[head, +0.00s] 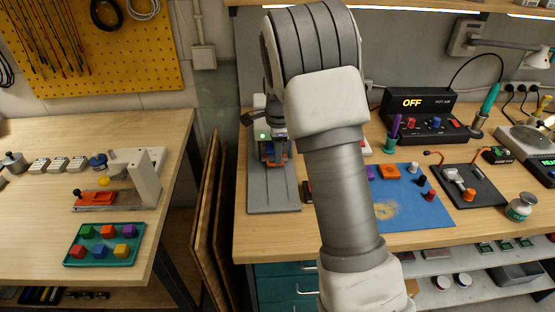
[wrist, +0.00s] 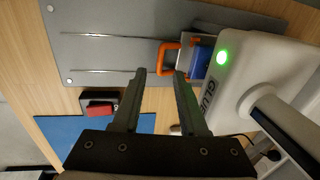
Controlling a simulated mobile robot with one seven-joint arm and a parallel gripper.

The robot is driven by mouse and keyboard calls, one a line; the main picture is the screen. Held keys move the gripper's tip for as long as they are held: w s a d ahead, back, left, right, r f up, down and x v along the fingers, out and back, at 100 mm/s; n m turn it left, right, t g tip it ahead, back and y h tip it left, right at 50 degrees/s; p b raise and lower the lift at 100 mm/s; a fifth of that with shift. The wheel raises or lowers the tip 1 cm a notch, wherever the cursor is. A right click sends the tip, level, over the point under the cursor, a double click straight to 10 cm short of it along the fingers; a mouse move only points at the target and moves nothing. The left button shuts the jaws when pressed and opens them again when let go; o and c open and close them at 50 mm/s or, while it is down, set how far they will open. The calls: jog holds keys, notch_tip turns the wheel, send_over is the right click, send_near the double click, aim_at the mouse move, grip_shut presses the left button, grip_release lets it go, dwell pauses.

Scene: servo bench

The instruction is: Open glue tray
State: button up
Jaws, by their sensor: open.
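The glue machine (wrist: 262,85) is a pale housing with "GLUE" lettering and a lit green light, seen at right in the wrist view. An orange U-shaped handle (wrist: 163,58) sticks out of it, with a blue block (wrist: 201,60) behind the handle, close against the housing. I take the handle as the glue tray's. My gripper (wrist: 160,74) is open, its two dark fingers apart with nothing between them. The fingertips are close to the handle; contact is not clear. In the head view the machine stands on a grey base plate (head: 272,198), partly hidden by my arm.
A black box with a red button (wrist: 100,107) sits beside the plate. A blue mat (head: 425,210) with small parts lies to the right, with a hot-air unit (head: 430,112) behind. On the left bench is a teal tray (head: 68,254) of coloured blocks.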

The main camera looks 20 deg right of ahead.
jog(key=shift+w+f, duration=0.15)
jog(key=shift+f, duration=0.7)
jog(key=shift+w+f, duration=0.15)
jog(key=shift+f, duration=0.65)
grip_shut()
